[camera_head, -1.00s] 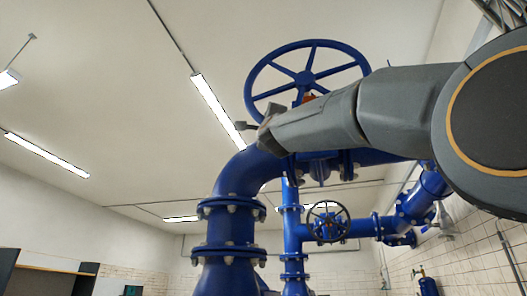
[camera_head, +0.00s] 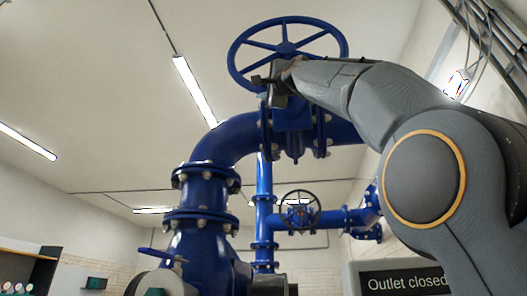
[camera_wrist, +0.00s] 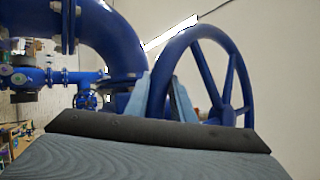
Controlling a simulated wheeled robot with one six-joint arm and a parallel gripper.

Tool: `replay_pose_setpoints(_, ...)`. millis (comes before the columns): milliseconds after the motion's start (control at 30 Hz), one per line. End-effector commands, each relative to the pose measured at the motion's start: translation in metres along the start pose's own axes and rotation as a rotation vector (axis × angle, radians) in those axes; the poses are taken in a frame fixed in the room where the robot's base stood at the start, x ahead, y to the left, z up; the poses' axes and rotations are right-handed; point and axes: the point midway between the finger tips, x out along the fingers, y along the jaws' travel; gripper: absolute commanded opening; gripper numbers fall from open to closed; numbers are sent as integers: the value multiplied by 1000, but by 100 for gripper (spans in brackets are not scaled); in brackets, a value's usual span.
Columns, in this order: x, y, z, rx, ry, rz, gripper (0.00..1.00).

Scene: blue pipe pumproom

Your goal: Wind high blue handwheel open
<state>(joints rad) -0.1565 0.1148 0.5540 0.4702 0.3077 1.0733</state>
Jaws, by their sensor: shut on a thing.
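The high blue handwheel (camera_head: 286,48) is a large spoked ring at the top of the blue pipe in the head view. My gripper (camera_head: 268,82) is at the wheel's lower near rim, with my arm reaching in from the right. In the wrist view, the two pale blue fingers of my gripper (camera_wrist: 163,100) stand on either side of the rim of the handwheel (camera_wrist: 168,75), shut on it. The exact contact is partly hidden by the dark gripper body.
A thick blue pipe (camera_head: 228,143) bends down below the wheel, with bolted flanges. A smaller dark handwheel (camera_head: 299,210) sits on a lower blue pipe. A sign (camera_head: 405,282) reading "Outlet closed" stands at lower right. Open air surrounds the wheel's left side.

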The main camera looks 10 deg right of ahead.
Motion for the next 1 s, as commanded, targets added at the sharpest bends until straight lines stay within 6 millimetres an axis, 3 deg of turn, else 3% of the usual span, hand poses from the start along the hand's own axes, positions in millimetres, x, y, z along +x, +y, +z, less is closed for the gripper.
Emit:
replay_pose_setpoints(700,-5,3,8,-14,-35,15,0)
replay_pose_setpoints(733,-5,3,8,-14,-35,16,26)
replay_pose_setpoints(800,-5,3,8,-13,-35,15,37)
replay_pose_setpoints(1000,-5,2,9,-11,-36,12,40)
